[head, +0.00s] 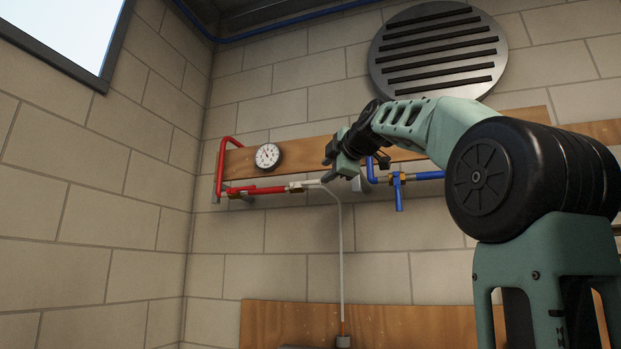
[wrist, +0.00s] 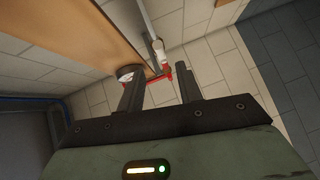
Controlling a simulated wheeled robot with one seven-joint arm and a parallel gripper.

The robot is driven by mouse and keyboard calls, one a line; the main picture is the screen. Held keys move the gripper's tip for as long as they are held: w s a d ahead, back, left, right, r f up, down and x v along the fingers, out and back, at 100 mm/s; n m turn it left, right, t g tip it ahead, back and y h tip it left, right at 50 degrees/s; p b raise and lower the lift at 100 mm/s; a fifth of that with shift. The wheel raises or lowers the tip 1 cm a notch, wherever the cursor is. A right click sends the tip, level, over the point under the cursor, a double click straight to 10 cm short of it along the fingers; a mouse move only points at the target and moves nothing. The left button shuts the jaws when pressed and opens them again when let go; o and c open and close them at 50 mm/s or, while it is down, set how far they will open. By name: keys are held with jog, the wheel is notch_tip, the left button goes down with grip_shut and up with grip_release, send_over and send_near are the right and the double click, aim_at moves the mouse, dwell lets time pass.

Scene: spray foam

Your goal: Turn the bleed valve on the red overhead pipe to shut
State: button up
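A round gauge (head: 268,156) sits on the wooden board (head: 310,150) above the red pipe. A blue pipe (head: 429,175) with a blue handle (head: 399,199) is to the right, close to my arm. A thin grey line (head: 341,260) hangs down from the white fitting (head: 312,184).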

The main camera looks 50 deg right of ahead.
aim_at(314, 181)
jog(key=p+x, duration=0.3)
jog(key=x, duration=0.7)
jog(key=shift+s+p, duration=0.1)
jog(key=shift+p, duration=0.25)
grip_shut()
